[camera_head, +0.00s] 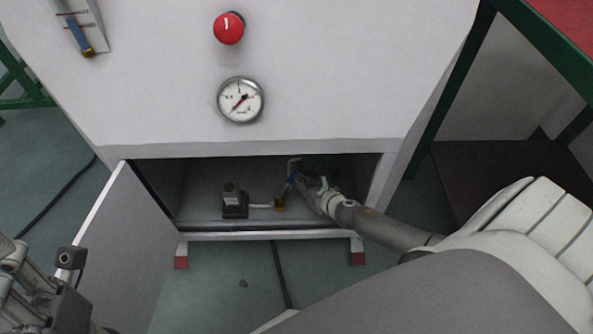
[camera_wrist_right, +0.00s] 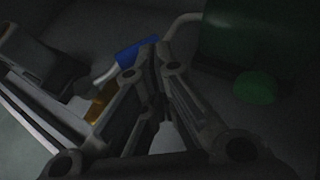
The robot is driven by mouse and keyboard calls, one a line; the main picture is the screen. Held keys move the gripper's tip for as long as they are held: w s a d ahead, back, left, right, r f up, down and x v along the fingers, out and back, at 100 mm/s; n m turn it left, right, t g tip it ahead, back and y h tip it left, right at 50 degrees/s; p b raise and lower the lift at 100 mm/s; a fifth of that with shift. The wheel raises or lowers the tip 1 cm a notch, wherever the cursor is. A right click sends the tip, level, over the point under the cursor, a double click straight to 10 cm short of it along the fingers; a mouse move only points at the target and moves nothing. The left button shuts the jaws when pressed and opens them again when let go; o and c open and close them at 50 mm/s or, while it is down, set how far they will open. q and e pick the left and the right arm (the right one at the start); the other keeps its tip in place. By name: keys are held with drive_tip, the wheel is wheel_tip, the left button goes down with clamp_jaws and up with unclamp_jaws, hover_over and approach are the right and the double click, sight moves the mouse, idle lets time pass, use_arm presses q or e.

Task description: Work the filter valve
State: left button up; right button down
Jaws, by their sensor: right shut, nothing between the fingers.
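The filter valve shows a small blue handle (camera_head: 292,179) and a brass body (camera_head: 279,203) on a pale pipe inside the open lower compartment. In the right wrist view the blue handle (camera_wrist_right: 137,48) is just left of the fingertips, with the brass part (camera_wrist_right: 101,102) below it. My right gripper (camera_head: 300,182) reaches into the compartment from the right. Its fingers (camera_wrist_right: 157,58) are closed together and empty, close beside the handle; I cannot tell whether they touch it. Part of my left gripper (camera_head: 35,295) shows at the lower left, its fingertips not clear.
The compartment door (camera_head: 125,245) stands open to the left. A black device (camera_head: 235,203) sits left of the valve. A green rounded object (camera_wrist_right: 256,87) is right of the fingers in the wrist view. A gauge (camera_head: 240,100) and a red button (camera_head: 228,28) are above on the front panel.

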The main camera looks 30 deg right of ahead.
sight(293, 173)
drive_tip(key=shift+w+p, duration=0.3)
drive_tip(key=shift+w, duration=1.2)
drive_tip(key=shift+w+a, duration=0.35)
drive_tip(key=shift+w, duration=0.5)
drive_tip(key=v, duration=1.2)
